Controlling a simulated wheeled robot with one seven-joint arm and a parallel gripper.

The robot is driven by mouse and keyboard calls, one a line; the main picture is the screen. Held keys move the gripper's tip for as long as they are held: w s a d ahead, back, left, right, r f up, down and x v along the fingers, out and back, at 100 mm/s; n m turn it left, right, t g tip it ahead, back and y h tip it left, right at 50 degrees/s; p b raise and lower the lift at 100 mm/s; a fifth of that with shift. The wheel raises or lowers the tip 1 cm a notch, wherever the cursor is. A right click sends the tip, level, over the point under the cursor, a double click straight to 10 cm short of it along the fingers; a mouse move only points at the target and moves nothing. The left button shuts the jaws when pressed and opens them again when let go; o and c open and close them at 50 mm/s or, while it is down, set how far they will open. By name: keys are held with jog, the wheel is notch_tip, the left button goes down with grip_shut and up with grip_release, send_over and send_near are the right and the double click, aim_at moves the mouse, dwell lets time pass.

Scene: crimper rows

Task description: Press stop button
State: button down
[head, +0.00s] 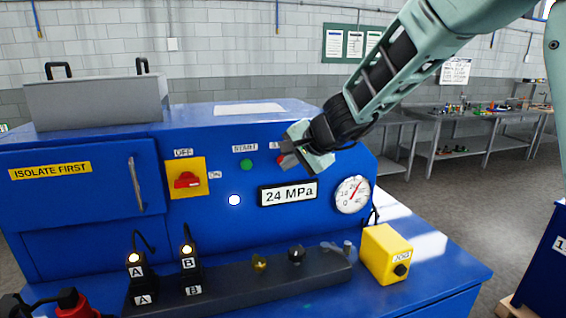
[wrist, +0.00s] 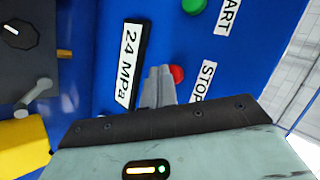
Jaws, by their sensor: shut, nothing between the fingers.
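The red stop button (wrist: 177,74) shows in the wrist view beside the STOP label (wrist: 203,81), on the blue panel. In the head view only a bit of the red button (head: 281,160) shows, the rest hidden by my gripper. My gripper (head: 287,154) is shut and empty, in front of the panel at the stop button. In the wrist view the fingertips of my gripper (wrist: 159,72) are together, just beside the red button. I cannot tell whether they touch it. The green start button (head: 246,165) is to the left of my gripper.
The 24 MPa display (head: 289,193) and a round gauge (head: 353,194) sit below and right of the gripper. A yellow switch plate (head: 199,164) with a red knob is left. A yellow JOG box (head: 380,252) stands on the front ledge. Levers A and B stand front left.

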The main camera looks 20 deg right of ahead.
jog(key=shift+w, duration=0.5)
dwell(0.3)
dwell(0.4)
jog(key=shift+s+b, duration=0.4)
jog(key=shift+s, duration=0.55)
jog(key=shift+s, duration=0.1)
jog(key=s+b, duration=0.1)
jog(key=s, duration=0.3)
jog(key=shift+s, duration=0.4)
